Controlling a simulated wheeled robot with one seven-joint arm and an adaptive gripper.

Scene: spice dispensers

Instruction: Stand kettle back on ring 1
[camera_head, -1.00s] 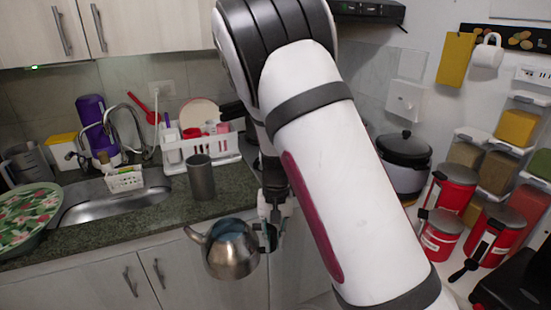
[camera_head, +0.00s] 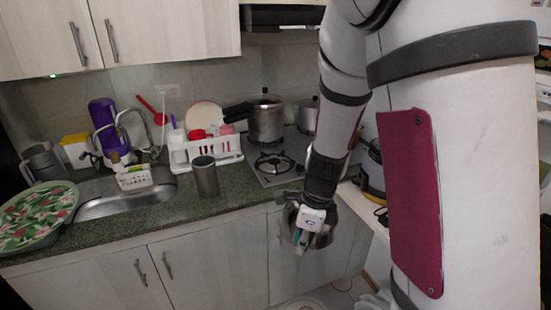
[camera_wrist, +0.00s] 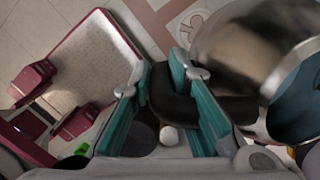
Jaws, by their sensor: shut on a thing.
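The steel kettle (camera_head: 323,240) hangs in the air in front of the lower cupboards, below counter height, partly hidden behind my gripper (camera_head: 302,238). In the wrist view my gripper (camera_wrist: 160,80) has its teal fingers closed around the kettle's black handle (camera_wrist: 178,106). The kettle's shiny body (camera_wrist: 245,45) fills the upper right there, over the floor. The stove (camera_head: 258,176) is set in the counter behind and left of my gripper. Its front burner ring (camera_head: 272,163) is bare. I cannot tell which ring is number 1.
A large steel pot (camera_head: 265,120) and a smaller pot (camera_head: 307,115) stand at the back of the stove. A grey cup (camera_head: 205,177) and a white dish rack (camera_head: 205,150) stand to its left. A cooker (camera_head: 372,170) is beside my arm on the right.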

